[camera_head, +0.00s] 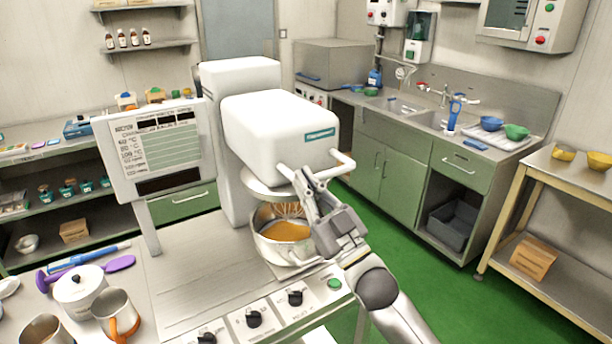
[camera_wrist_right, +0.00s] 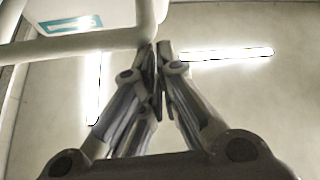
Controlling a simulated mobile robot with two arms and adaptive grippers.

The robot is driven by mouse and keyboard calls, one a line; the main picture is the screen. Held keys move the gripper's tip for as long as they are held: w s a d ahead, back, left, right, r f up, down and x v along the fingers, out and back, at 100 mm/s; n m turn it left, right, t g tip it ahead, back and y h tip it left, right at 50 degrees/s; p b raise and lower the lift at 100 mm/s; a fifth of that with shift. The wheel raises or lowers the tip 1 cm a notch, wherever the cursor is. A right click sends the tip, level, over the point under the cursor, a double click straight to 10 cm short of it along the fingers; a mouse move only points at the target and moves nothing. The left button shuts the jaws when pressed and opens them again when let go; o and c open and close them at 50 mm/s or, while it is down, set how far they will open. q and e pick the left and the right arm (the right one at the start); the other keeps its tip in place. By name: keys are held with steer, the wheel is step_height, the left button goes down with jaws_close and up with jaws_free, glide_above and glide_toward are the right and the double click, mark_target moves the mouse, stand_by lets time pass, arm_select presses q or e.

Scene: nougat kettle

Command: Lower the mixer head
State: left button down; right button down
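The white mixer head (camera_head: 280,128) sits on its column above a steel kettle (camera_head: 268,240) holding orange-brown mass. A whisk (camera_head: 288,210) hangs from the head into the kettle's opening. A pale bar handle (camera_head: 334,172) sticks out from the head's front; it also shows in the right wrist view (camera_wrist_right: 80,46). My right gripper (camera_head: 302,175) is at the handle's near-left corner. In the right wrist view its fingertips (camera_wrist_right: 158,46) are together right beside the bar's corner, with nothing visible between them. I cannot tell whether they touch it. My left gripper is not in view.
A display panel (camera_head: 160,150) stands left of the mixer. Knobs (camera_head: 254,319) line the bench front. A white lidded pot (camera_head: 80,290) and steel jugs (camera_head: 116,314) stand at the lower left. Green floor (camera_head: 420,275) is clear toward the sink counter (camera_head: 390,165) and right-hand shelf table (camera_head: 560,168).

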step_height(320, 180, down, 14)
steer(key=b, duration=0.8)
steer(key=shift+w+r, duration=0.15)
steer(key=shift+w, duration=0.1)
